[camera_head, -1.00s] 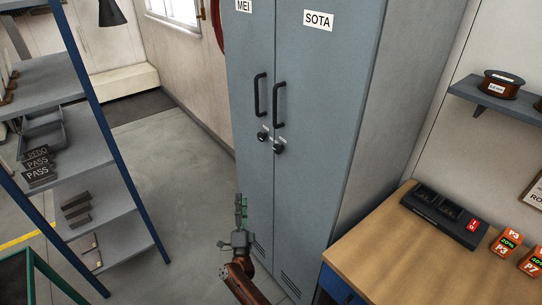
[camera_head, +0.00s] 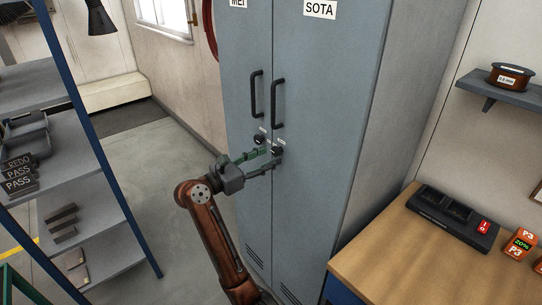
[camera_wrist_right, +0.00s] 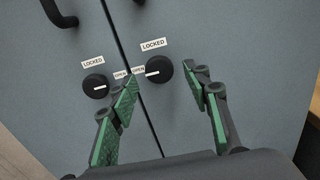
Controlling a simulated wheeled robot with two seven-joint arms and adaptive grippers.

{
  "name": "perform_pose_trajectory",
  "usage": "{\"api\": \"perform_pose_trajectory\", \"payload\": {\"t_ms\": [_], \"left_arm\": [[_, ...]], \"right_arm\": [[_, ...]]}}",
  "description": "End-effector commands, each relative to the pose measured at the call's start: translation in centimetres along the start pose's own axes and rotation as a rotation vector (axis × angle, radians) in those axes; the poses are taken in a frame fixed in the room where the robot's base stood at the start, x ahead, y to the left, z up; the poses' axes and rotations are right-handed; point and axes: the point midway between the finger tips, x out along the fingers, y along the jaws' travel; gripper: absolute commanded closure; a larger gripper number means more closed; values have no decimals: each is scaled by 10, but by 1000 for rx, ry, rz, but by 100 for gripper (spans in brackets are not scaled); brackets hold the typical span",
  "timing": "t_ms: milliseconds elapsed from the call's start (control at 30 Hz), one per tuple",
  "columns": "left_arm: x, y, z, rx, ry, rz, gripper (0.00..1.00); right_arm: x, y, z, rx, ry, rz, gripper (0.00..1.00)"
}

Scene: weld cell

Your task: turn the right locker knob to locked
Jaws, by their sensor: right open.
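The right locker knob (camera_wrist_right: 161,70) is round and black, on the right grey locker door (camera_head: 325,130). Its white pointer line faces left, towards an OPEN label; a LOCKED label (camera_wrist_right: 153,44) is above it. My right gripper (camera_wrist_right: 162,82) is open in front of the door, its green-padded fingers on either side of this knob in the wrist view. Contact cannot be told. In the head view the right gripper (camera_head: 270,159) is at the knobs and partly covers the right knob (camera_head: 278,149). My left gripper is not in view.
The left locker knob (camera_wrist_right: 95,86) sits close by on the other door, near the left finger. Black door handles (camera_head: 277,104) stick out above. A wooden workbench (camera_head: 400,255) stands at right, a shelf rack (camera_head: 95,215) at left.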

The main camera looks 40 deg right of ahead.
Motion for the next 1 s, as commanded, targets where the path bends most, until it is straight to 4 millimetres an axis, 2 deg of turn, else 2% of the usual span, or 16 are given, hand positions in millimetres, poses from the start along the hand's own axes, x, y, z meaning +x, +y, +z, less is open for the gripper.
{"api": "perform_pose_trajectory", "payload": {"t_ms": [100, 200, 533, 1000], "left_arm": [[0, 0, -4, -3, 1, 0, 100], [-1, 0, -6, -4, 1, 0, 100], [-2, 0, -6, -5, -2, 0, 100], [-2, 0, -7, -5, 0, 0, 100]], "right_arm": [[15, 0, 0, -1, -2, -1, 56], [22, 0, 0, -2, -2, 1, 56], [25, 0, 0, -2, -2, 1, 57], [24, 0, 0, -2, -2, 2, 89]]}}
